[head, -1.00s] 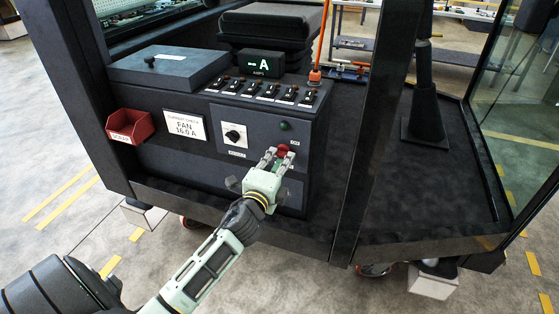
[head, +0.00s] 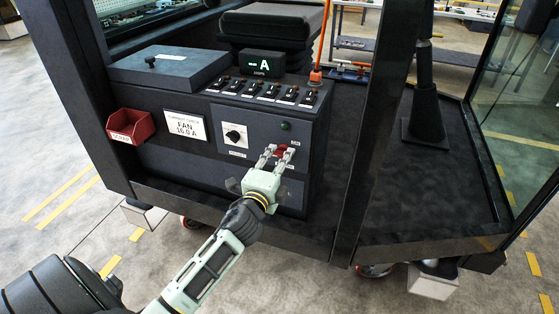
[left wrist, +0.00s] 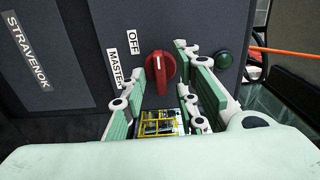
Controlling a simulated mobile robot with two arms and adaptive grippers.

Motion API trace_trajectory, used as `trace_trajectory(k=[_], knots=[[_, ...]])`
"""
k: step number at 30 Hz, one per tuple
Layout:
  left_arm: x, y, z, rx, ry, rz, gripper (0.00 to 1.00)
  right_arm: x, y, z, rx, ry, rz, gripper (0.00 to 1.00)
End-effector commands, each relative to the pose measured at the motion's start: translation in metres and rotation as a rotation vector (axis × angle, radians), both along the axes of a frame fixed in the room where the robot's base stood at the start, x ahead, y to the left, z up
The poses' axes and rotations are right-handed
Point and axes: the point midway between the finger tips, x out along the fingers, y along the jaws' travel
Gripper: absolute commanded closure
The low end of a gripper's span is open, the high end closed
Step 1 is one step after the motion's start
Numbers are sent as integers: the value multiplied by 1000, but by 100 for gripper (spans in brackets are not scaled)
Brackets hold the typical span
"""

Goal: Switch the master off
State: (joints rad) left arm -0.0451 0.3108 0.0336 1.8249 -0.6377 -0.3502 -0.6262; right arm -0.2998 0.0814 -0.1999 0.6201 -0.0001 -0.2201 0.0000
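The red master knob (left wrist: 160,72) is on the dark panel, with a white pointer line on its face and OFF and MASTER labels (left wrist: 116,68) to its left in the left wrist view. It also shows in the head view (head: 281,151), partly covered by my fingers. My left gripper (left wrist: 163,58) is open, with one finger on each side of the knob. A gap shows on the left; whether the right finger touches the knob I cannot tell. My right gripper is not in view.
A dark green lamp (left wrist: 224,60) sits beside the knob. The console also carries a white-plated selector knob (head: 234,136), a row of toggle switches (head: 268,92), a display showing A (head: 263,64) and a red bin (head: 131,127). A dark post (head: 368,130) stands to the right.

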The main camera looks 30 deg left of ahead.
Motion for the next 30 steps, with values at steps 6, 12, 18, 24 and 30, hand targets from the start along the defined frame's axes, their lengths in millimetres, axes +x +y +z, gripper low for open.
trace_trajectory(k=[6, 12, 18, 24, 30], knots=[[0, -1, 0, 2, 0, -1, 71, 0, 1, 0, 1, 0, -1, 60], [-15, -5, -2, 1, 2, -2, 71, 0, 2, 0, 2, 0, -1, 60], [-55, -14, -2, -1, 3, -1, 71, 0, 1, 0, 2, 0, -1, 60], [-94, -23, -1, -1, 3, 0, 71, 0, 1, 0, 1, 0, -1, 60], [-113, -28, 0, 0, 0, -1, 71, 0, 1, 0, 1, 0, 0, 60]])
